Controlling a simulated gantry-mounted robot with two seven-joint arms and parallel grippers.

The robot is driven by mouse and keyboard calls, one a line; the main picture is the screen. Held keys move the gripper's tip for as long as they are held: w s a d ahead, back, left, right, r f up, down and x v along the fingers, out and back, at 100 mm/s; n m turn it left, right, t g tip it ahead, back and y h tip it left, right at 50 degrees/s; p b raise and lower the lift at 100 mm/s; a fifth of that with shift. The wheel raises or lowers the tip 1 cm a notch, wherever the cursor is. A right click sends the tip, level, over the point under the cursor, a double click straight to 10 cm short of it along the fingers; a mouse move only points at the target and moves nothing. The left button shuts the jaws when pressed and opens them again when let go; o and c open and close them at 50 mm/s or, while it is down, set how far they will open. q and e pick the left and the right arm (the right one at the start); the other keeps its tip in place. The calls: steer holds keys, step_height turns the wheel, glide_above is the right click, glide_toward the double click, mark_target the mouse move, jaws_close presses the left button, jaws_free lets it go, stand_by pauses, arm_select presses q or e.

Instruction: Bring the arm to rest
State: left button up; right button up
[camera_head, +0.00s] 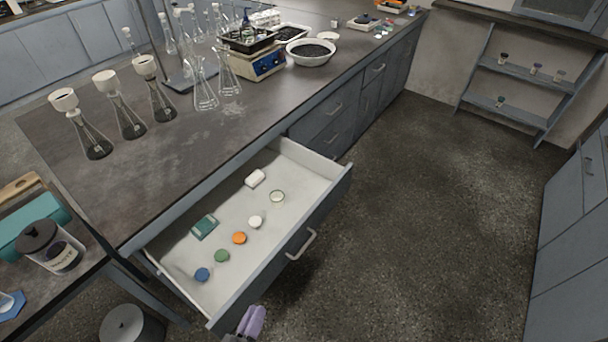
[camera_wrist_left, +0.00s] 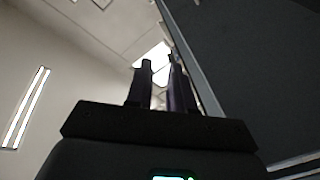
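My left gripper (camera_head: 252,321) shows at the bottom edge of the head view, just outside the front of the open drawer (camera_head: 331,182). Its purple-grey fingers point up and hold nothing. In the left wrist view the two dark fingers (camera_wrist_left: 160,85) stand a little apart with a narrow gap between them. That view looks up past the fingers to the ceiling, with a dark panel close on the right. Most of my left arm is below the picture. My right gripper is in neither view.
The drawer holds a blue cap (camera_head: 202,274), a green cap (camera_head: 222,256), an orange cap (camera_head: 239,238) and other small items. Its handle (camera_head: 300,244) sticks out near my gripper. A grey bin (camera_head: 132,326) stands at lower left. The floor (camera_head: 430,220) right of the drawer is clear.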

arm_select(q)
steer(key=a+r+m+g+y+p, duration=0.2)
steer(key=a+r+m+g, duration=0.15)
steer(key=r, duration=0.25)
steer(key=s+a+r+m+g+y, duration=0.2)
steer(key=s+a+g+y, duration=0.3)
steer(key=s+g, duration=0.55)
step_height(320, 180, up, 37)
steer(key=s+h+p, duration=0.1)
steer(key=s+p, duration=0.1)
steer(key=p, duration=3.7)
step_height(320, 180, down, 67)
steer(key=b, duration=6.7)
steer(key=shift+w+a+r+m+t, duration=0.2)
steer(key=shift+a+m+t, duration=0.15)
steer(key=shift+m, duration=0.1)
